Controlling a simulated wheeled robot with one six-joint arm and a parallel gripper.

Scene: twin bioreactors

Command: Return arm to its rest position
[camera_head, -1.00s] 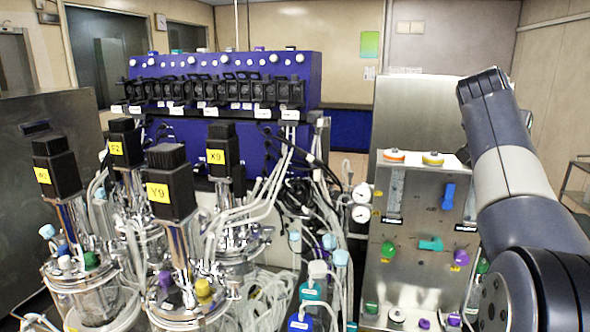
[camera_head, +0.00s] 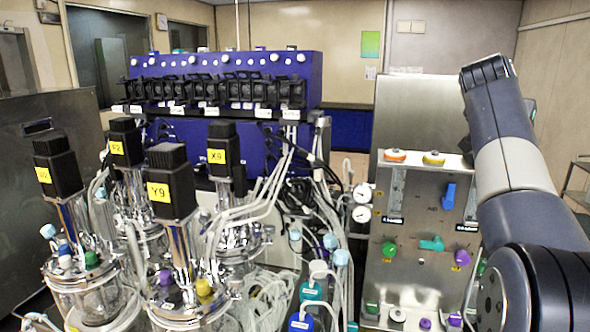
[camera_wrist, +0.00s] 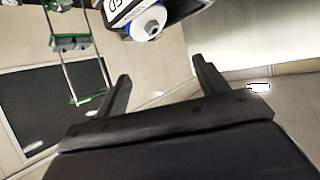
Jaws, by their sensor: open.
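My arm rises along the right side of the head view, in front of the right edge of the steel control panel (camera_head: 420,290). The gripper end is not visible there. In the wrist view my gripper (camera_wrist: 160,68) shows two dark fingers spread apart with nothing between them. It is open and apart from any object. The wrist view is tilted and shows walls, a dark panel (camera_wrist: 45,100) and a white and black part (camera_wrist: 148,22) beyond the fingers.
Several glass bioreactors with black motors, including Y9 (camera_head: 170,185) and X9 (camera_head: 222,150), stand at left and centre. A blue pump unit (camera_head: 220,68) stands behind them. Tubes and two gauges (camera_head: 362,204) lie between these and the panel. A green-framed rack (camera_wrist: 75,50) shows in the wrist view.

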